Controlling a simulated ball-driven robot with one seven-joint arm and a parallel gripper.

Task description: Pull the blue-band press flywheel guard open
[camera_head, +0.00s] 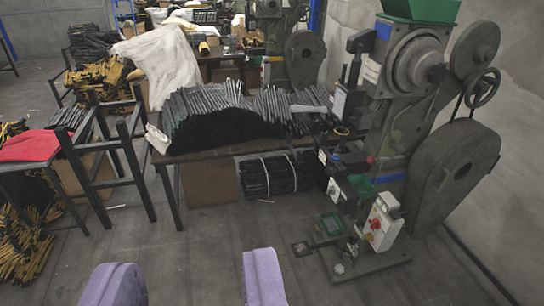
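A grey-green rivet press (408,125) stands at the right, with a small blue patch near its top. Its large rounded flywheel guard (480,150) is on its right side, near the wall, and looks closed. I cannot make out a clear blue band on it. A second press (268,40) stands at the back with a similar rounded guard (305,60); no band is clear there either. My gripper (190,264) shows as two purple fingers at the bottom edge, wide apart and empty, well short of both presses.
A table (215,150) piled with dark rods stands left of the near press. A dark metal frame (110,160) and a red cloth (28,146) are at the left, with yellow-black pieces on the floor. A red-button control box (382,222) is low on the press. The floor ahead is clear.

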